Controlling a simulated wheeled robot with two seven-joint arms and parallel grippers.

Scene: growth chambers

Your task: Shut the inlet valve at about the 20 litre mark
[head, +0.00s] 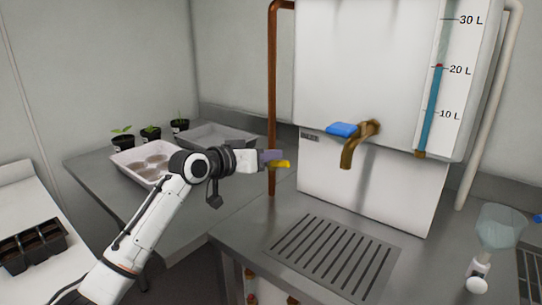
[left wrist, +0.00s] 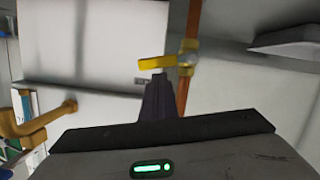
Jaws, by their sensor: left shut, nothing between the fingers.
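The white tank (head: 365,60) has a sight tube (head: 431,110) with blue liquid; its red top marker stands at about the 20 L line. The inlet valve's yellow lever (head: 281,164) is on the copper pipe (head: 272,80) left of the tank. In the left wrist view the lever (left wrist: 157,63) lies crosswise to the upright pipe (left wrist: 185,95), pointing towards the tank. My left gripper (head: 268,158) is shut and empty beside the lever. Its dark fingers (left wrist: 157,95) end just below the lever in the wrist view; I cannot tell whether they touch. My right gripper is not in view.
A brass tap (head: 352,150) with a blue handle (head: 341,129) sticks out from the tank front above a slotted drain (head: 335,258). Potted seedlings (head: 150,133) and trays (head: 140,160) stand at the back left. A clear cup-shaped vessel (head: 500,228) is at the right.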

